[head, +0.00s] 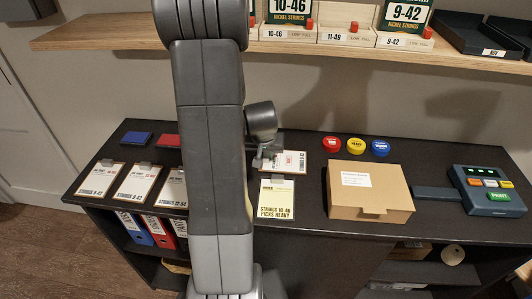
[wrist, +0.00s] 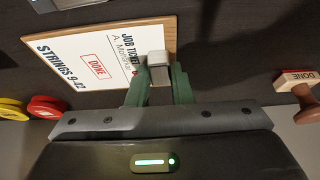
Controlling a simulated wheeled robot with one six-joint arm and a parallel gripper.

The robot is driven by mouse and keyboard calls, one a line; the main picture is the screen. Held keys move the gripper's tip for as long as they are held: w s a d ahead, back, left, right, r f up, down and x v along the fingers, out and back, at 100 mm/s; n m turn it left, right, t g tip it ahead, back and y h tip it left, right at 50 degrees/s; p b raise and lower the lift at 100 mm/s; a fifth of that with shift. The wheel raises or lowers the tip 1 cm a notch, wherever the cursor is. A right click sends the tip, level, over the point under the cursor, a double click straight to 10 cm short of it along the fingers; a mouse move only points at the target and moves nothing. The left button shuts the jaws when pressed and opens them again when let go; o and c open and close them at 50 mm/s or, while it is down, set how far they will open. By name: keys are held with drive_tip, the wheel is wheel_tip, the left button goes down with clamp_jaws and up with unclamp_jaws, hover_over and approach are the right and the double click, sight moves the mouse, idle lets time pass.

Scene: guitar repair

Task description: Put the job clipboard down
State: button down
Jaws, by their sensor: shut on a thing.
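The job clipboard (wrist: 98,62) fills the upper left of the wrist view. Its white ticket reads JOB TICKET and STRINGS 9-42 and bears a red DONE stamp. My gripper (wrist: 158,76) is shut on the clipboard's grey metal clip. In the head view the clipboard (head: 292,163) is over the back of the dark counter (head: 310,224), right of my arm, with my gripper (head: 264,160) at its left end. It looks roughly flat. I cannot tell whether it touches the counter.
A clipboard reading STRINGS 10-46 (head: 276,199) lies just in front. Several more clipboards (head: 140,184) lie left of my arm. A cardboard box (head: 369,192) and red (head: 332,143), yellow (head: 356,145) and blue (head: 380,147) tins are right. A DONE stamp (wrist: 297,78) shows in the wrist view.

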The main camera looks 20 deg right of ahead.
drive_tip(key=shift+f, duration=0.2)
drive_tip(key=c, duration=1.3)
unclamp_jaws()
drive_tip(key=shift+r, duration=0.15)
drive_tip(key=shift+r, duration=0.2)
drive_tip(key=v, duration=1.1)
drive_tip(key=shift+s+r, duration=0.25)
drive_tip(key=shift+r, duration=0.05)
drive_tip(key=x, duration=1.2)
drive_tip(key=shift+w+a+f, duration=0.1)
drive_tip(key=shift+w+f, duration=0.05)
drive_tip(key=shift+f, duration=0.1)
drive_tip(key=shift+r, duration=0.15)
drive_tip(key=shift+r, duration=0.1)
